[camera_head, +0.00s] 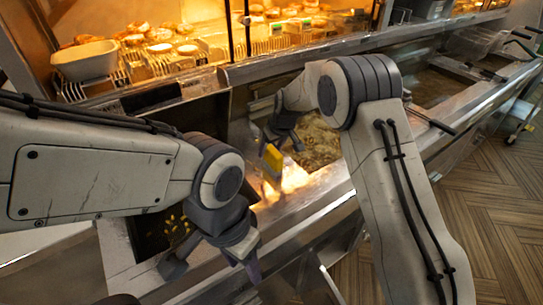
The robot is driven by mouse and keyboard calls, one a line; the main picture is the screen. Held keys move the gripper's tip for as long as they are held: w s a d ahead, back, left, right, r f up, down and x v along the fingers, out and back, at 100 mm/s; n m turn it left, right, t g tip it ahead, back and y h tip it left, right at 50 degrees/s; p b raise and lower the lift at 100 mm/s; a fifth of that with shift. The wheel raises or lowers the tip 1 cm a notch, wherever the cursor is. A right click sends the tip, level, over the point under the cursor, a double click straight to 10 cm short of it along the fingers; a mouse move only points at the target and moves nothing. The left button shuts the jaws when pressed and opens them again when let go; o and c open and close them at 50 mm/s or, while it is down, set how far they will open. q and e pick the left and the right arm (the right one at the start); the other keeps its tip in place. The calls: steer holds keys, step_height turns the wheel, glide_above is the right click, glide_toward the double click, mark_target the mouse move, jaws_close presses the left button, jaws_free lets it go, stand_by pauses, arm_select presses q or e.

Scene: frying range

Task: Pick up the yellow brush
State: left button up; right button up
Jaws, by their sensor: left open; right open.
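The yellow brush (272,158) shows near the middle of the view, at the front of a fryer bay, above or against a brightly lit patch. Its yellow part stands tilted, and its lower end is lost in the glare. My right gripper (284,138) is open just above the brush's upper end, with its fingers close to it. I cannot tell whether they touch it. My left gripper (212,267) is open and empty, lower and to the left, over the front metal edge of the range.
The range's steel front ledge (310,216) runs diagonally below the brush. A white bowl (85,61) and racks of round food pieces (160,47) stand in the lit cabinet behind. Dark handles (430,119) stick out over the ledge at right. The wooden floor (490,190) is clear there.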

mark_target(270, 158)
steer(key=shift+w+a+f, duration=0.15)
steer(key=shift+w+f, duration=0.05)
steer(key=shift+f, duration=0.4)
steer(key=shift+w+f+p, duration=0.1)
steer(key=shift+f+p, duration=0.25)
steer(key=shift+p, duration=0.15)
steer(key=x, duration=0.1)
steer(key=p+x, duration=0.1)
steer(key=x, duration=0.1)
steer(key=shift+d+f+p, duration=0.25)
steer(key=shift+d+p, duration=0.05)
steer(key=shift+w+f, duration=0.15)
steer(key=shift+f, duration=0.3)
steer(key=shift+a, duration=0.1)
jaws_close()
